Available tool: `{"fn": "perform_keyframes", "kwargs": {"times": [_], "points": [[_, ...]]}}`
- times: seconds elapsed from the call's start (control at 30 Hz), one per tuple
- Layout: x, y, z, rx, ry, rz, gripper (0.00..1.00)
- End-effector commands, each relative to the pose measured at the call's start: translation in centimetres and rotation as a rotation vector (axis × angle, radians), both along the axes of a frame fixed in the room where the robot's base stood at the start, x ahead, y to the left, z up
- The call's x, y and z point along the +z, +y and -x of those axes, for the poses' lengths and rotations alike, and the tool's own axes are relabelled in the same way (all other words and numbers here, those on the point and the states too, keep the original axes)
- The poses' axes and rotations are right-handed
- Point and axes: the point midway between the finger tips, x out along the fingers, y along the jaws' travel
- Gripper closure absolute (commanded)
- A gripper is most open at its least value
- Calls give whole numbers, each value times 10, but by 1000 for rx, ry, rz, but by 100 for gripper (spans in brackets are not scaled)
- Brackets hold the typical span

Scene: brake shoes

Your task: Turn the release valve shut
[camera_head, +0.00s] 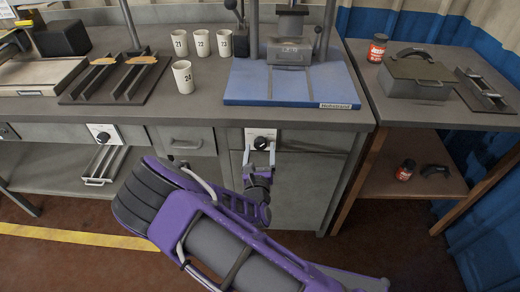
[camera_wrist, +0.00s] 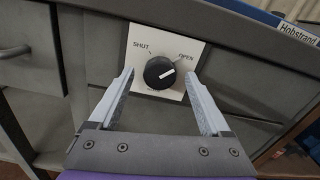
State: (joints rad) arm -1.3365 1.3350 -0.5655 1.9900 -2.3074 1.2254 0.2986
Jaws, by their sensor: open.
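The release valve is a round black knob (camera_wrist: 159,73) on a white plate (camera_wrist: 178,51) marked SHUT at upper left and OPEN at upper right. Its white pointer line aims up and right, toward OPEN. In the head view the knob (camera_head: 262,143) sits on the bench front below the blue press base. My gripper (camera_wrist: 159,77) is open in front of the plate, with one finger on each side of the knob and gaps between. In the head view my gripper (camera_head: 259,153) reaches up to the plate's lower part. Whether the fingertips touch the plate is unclear.
A second dial (camera_head: 103,136) is on the bench front further left, with a drawer (camera_head: 187,141) between. The blue press base (camera_head: 245,85) lies above the valve on the benchtop. White numbered cups (camera_head: 183,78) stand behind. A side table (camera_head: 450,113) is to the right.

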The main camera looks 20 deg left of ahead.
Motion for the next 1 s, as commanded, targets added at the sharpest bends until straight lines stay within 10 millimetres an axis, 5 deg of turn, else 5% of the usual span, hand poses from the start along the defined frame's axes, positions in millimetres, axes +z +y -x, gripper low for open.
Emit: {"fn": "perform_keyframes", "kwargs": {"times": [0.4, 0.87, 1.0], "points": [[0, 2, -10, 1, 0, 1, 18], [0, 2, -10, 0, 0, 0, 99], [0, 2, -10, 0, 0, 3, 100]]}}
